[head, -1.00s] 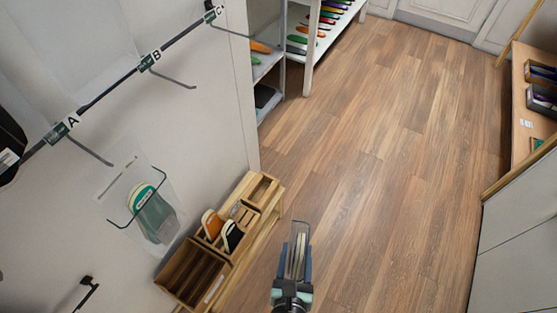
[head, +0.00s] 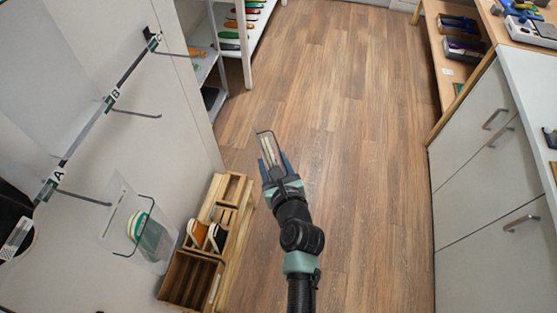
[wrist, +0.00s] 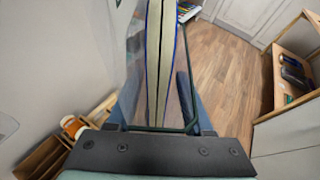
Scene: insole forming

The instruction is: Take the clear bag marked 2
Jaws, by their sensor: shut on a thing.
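My gripper (head: 275,168) is shut on a clear bag (head: 266,147), held up over the floor. It holds a pair of pale insoles seen edge-on. In the wrist view the bag (wrist: 153,60) stands upright between the blue fingers, with blue-edged insoles inside and a dark wire frame around it. I cannot read any number on it. Another clear bag (head: 152,237) with green and white insoles hangs at the left wall, apart from my gripper.
A rail (head: 82,146) with hooks marked A, B and C runs along the left wall. A wooden organizer (head: 190,280) with insoles stands below. White shelves (head: 206,70) stand at the back left, and white cabinets (head: 485,165) at the right. The middle floor is clear.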

